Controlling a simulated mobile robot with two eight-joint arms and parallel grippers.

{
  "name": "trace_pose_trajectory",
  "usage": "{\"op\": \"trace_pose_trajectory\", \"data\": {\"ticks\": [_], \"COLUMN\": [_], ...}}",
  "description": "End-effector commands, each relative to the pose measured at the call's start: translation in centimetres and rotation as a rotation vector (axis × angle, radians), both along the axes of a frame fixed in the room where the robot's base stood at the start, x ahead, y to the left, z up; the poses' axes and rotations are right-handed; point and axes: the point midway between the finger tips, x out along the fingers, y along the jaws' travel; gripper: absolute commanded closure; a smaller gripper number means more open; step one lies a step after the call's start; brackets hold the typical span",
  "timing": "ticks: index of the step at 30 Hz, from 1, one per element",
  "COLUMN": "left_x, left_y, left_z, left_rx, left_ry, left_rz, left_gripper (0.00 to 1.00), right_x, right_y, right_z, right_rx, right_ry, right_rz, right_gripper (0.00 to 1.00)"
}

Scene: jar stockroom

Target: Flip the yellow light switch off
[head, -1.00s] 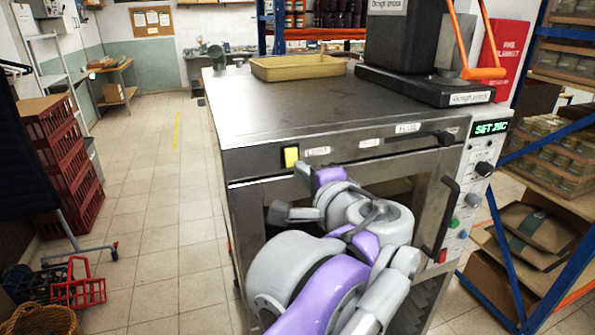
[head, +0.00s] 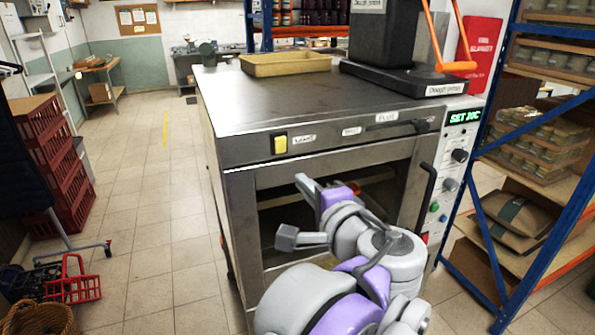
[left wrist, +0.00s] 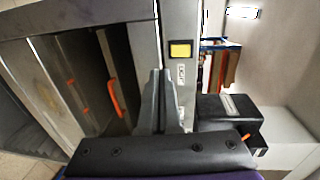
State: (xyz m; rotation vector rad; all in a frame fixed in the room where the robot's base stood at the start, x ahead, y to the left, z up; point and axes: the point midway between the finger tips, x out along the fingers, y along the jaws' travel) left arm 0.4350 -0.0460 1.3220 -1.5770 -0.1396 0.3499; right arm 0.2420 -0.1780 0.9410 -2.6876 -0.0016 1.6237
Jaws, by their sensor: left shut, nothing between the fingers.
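The yellow light switch (head: 280,144) is a small upright rocker in a dark frame at the left of the oven's front top panel. It also shows in the left wrist view (left wrist: 180,50), ahead of the fingers. I cannot tell which way the rocker is tipped. My left gripper (head: 301,182) is shut and empty, in front of the oven, below and slightly right of the switch, apart from it. Its closed grey fingers show in the left wrist view (left wrist: 162,98). My right gripper is not in view.
The steel oven (head: 228,200) has a beige tray (head: 286,66) and a black press (head: 405,78) on top. A label and a dark handle (head: 398,124) sit right of the switch. A blue-framed shelf (head: 490,262) stands at right. The tiled floor at left is mostly clear.

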Motion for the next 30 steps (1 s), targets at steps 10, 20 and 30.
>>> {"op": "trace_pose_trajectory", "data": {"ticks": [10, 20, 30], "left_x": [-5.4, -5.9, -5.1], "left_y": [-1.8, -1.9, 3.3], "left_z": [-1.2, -1.3, -6.7], "left_rx": [0.0, 0.0, -0.076], "left_ry": [0.0, 0.0, 0.133], "left_rz": [-0.001, 0.001, 0.088], "left_gripper": [1.0, 1.0, 1.0], "right_x": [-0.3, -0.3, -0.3], "right_y": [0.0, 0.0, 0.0], "right_z": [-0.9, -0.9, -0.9], "right_rx": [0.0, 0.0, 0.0], "right_ry": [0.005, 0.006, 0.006], "right_rz": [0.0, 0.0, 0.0], "right_gripper": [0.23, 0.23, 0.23]}}
